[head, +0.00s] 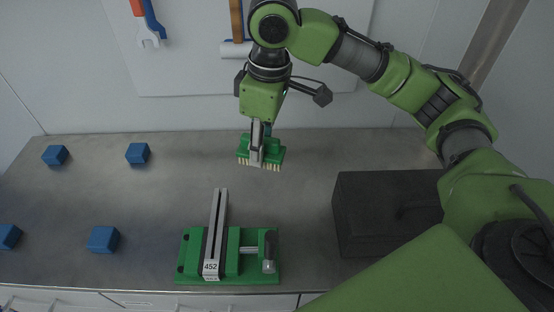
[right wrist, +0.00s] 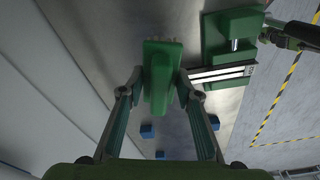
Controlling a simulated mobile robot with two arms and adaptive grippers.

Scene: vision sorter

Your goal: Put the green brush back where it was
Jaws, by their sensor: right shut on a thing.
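The green brush (head: 276,153) has pale bristles pointing down in the head view. My right gripper (head: 257,157) is shut on it and appears to hold it above the back middle of the metal worktop. My left gripper is not in view.
A green vise (head: 190,258) labelled 452 stands at the front middle of the worktop (head: 150,205). A dark box (head: 365,215) stands at the right. Several blue cubes (head: 103,239) lie at the left. A hammer (head: 236,49) and a wrench (head: 147,30) hang on the back wall.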

